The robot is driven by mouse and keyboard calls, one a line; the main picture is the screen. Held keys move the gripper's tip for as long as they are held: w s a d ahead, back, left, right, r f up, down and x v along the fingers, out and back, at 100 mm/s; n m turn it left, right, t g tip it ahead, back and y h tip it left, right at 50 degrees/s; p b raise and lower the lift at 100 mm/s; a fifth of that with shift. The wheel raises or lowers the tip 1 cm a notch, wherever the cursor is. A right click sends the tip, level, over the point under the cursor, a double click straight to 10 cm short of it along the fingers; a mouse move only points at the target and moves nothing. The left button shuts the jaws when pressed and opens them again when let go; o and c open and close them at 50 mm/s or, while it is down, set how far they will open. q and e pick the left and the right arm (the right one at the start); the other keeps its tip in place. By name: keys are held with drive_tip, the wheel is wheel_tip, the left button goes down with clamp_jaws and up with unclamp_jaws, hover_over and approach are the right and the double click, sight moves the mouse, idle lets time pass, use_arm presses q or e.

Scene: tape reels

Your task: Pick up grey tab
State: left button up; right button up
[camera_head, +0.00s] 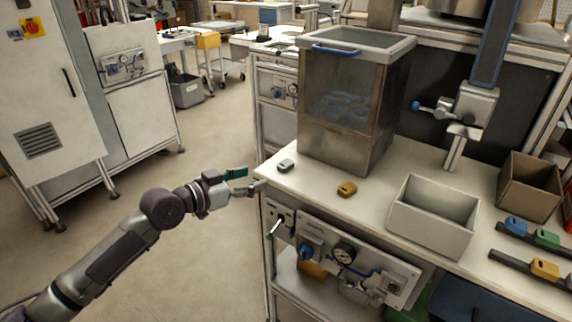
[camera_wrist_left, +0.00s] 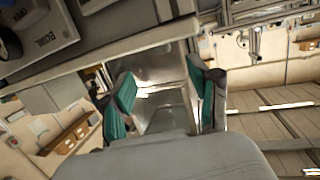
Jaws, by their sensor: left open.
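The grey tab (camera_head: 285,166) lies on the white worktop near its left end, in front of the clear-sided bin. My left gripper (camera_head: 247,181) is open and empty in the head view, just off the worktop's left edge, to the left of the tab and a little lower in the picture. In the left wrist view the open gripper (camera_wrist_left: 165,100) shows its two green-padded fingers apart with nothing between them. I cannot make out the grey tab in that view. My right gripper is not in view.
A yellow-brown tab (camera_head: 347,189) lies right of the grey one. The blue-handled bin (camera_head: 350,140) stands behind them. A white open box (camera_head: 433,222) and a brown box (camera_head: 530,187) stand farther right. Valves and a gauge (camera_head: 343,252) sit below the worktop's front edge.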

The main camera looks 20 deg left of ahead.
sight(283, 165)
use_arm(q)
drive_tip(key=x, duration=0.6)
drive_tip(key=p+x, duration=0.1)
drive_tip(key=x, duration=0.3)
drive_tip(key=shift+w+r, duration=0.2)
drive_tip(key=shift+r, duration=0.1)
drive_tip(key=c, duration=0.8)
